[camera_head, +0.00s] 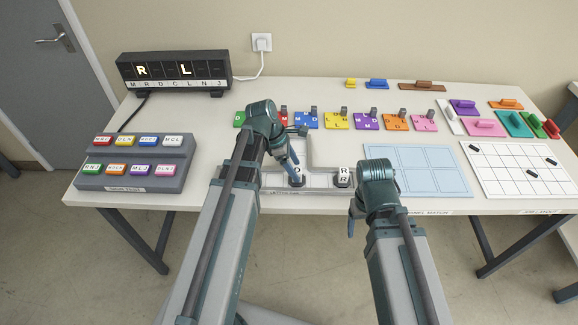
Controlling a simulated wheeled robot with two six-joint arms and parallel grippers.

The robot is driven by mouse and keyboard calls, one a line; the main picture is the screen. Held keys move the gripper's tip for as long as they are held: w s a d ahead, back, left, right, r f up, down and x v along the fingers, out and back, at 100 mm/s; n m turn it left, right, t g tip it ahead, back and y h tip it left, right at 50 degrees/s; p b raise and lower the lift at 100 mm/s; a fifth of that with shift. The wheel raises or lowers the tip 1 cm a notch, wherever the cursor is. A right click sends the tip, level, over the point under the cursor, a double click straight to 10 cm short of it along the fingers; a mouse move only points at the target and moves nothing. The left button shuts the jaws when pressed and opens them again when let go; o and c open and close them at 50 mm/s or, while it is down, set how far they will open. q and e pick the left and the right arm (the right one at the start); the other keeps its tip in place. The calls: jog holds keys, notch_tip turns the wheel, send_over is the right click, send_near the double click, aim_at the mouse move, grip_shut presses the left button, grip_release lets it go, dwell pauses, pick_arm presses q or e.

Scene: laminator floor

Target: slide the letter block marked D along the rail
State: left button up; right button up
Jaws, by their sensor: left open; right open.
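The letter block marked D (297,170) sits on the grey rail tray (322,181) at the middle front of the table. A second block, marked R (343,176), stands on the same tray to its right. My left gripper (296,176) is open, its fingers pointing down at the D block and partly covering it; I cannot tell whether they touch it. My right gripper (351,226) is open and empty, low in front of the table's front edge.
A grey button box (136,187) stands at left, a black letter display (175,86) behind it. Coloured lettered tiles (337,121) line up behind the tray. A pale blue panel (416,185) and a white grid (519,187) lie at right.

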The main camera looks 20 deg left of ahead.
pick_arm(q)
jog(key=shift+b+x, duration=0.8)
jog(key=shift+x, duration=0.45)
grip_shut()
